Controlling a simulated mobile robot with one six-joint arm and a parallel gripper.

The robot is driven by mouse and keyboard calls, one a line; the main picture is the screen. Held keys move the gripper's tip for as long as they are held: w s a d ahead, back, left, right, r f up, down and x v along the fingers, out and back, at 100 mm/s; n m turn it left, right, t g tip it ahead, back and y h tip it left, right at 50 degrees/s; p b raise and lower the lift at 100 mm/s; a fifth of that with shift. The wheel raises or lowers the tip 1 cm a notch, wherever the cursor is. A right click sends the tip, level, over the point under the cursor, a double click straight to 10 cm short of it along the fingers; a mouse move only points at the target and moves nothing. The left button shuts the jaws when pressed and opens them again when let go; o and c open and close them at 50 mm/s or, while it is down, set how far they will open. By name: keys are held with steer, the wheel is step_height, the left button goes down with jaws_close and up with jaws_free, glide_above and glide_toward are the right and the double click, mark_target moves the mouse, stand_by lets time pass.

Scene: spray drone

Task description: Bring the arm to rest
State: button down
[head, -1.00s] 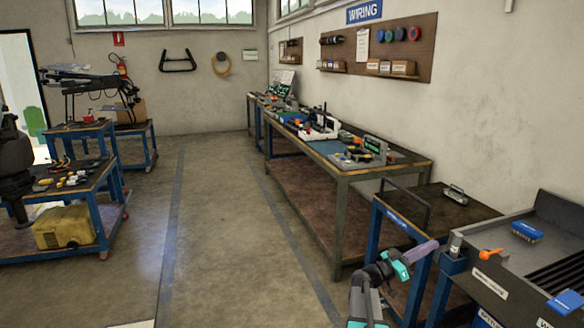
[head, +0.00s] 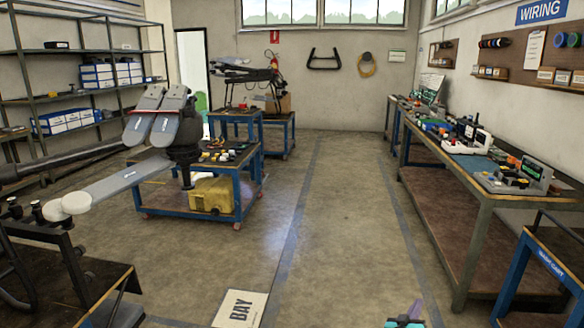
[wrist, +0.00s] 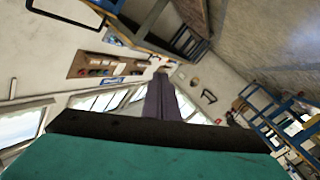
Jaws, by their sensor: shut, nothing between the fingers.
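My gripper (wrist: 163,82) shows in the wrist view as purple-grey fingers, pressed together with nothing between them. They point up and away over my own dark and teal wrist parts. The wrist view is tilted, with the wiring board, windows and blue-framed tables around the fingers.
A long workbench (head: 480,205) stands along the right wall, with a blue-framed wash cart (head: 548,262) nearer. On the left are a drone (head: 165,125), a blue cart (head: 245,192) and shelves (head: 20,95). The middle aisle (head: 335,200) is clear, with a BAY sign (head: 240,308) on the floor.

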steer(key=s+a+f+n+g+y, duration=0.1)
steer(key=s+a+f+n+y, duration=0.3)
steer(key=a+f, duration=0.8)
steer(key=a+f+n+g+y, duration=0.15)
steer(key=a+f+y, duration=0.6)
steer(key=a, duration=0.75)
steer(key=s+a+f+n+g+y, duration=0.2)
steer(key=s+a+f+g, duration=0.2)
steer(key=s+a+f, duration=0.6)
steer(key=s+d+m+g, duration=0.1)
steer(key=s+g, duration=0.5)
steer(key=s, duration=0.8)
steer(key=s+d+m+g, duration=0.1)
steer(key=s+m+g, duration=0.2)
steer(key=s, duration=1.2)
steer(key=g+h, duration=0.1)
steer(key=g, duration=0.2)
steer(key=shift+d+r, duration=0.15)
steer(key=shift+d, duration=0.15)
steer(key=shift+d+m, duration=0.15)
steer(key=shift+m, duration=0.1)
